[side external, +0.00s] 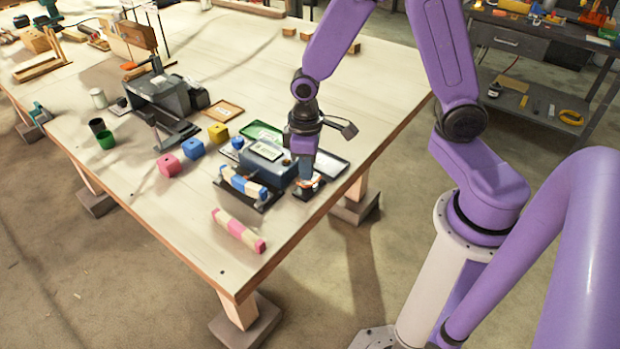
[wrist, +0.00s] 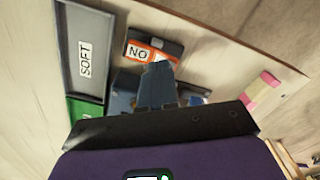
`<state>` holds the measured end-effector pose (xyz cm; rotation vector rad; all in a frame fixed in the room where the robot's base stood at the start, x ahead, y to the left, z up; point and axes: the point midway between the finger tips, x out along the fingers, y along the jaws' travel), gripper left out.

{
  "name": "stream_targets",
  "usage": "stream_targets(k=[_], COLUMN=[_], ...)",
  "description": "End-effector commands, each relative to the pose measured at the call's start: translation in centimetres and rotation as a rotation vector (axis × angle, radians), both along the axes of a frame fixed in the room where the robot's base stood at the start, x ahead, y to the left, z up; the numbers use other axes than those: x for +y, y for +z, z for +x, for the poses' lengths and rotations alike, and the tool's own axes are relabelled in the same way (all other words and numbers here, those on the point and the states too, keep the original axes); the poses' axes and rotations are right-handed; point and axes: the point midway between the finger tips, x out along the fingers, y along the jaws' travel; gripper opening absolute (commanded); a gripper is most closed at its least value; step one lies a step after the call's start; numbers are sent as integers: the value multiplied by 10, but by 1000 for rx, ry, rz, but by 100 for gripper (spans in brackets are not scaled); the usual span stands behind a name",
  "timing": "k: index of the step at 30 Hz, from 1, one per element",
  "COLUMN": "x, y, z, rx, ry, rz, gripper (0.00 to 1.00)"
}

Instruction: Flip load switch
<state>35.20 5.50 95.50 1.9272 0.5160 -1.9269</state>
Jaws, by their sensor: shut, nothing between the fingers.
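A small dark box with an orange plate and a white label reading "NO" (wrist: 138,51), which looks like the load switch, lies near the table edge. It also shows in the side view (side external: 310,192), partly covered by my gripper. My gripper (side external: 306,182) points down at this box, its fingers shut with nothing between them. In the wrist view the fingertips (wrist: 158,68) overlap the box's lower right part and hide some of its label. I cannot tell whether they touch it. The switch's lever position is hidden.
A blue machine (side external: 266,158) stands close left of my gripper, with a blue-and-cream lath (side external: 243,183) before it. A pink-and-cream lath (side external: 238,231) lies near the front edge. A grey tray labelled "SOFT" (wrist: 84,20) and a green tray (wrist: 84,111) are close by.

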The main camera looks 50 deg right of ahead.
Motion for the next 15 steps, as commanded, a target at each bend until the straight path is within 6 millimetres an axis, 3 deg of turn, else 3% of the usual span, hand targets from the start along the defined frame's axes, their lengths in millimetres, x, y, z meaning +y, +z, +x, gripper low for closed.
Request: stream_targets(k=[15], x=[0], y=[-7], z=[0], rx=[1], ry=[0], rz=[0], gripper=[0])
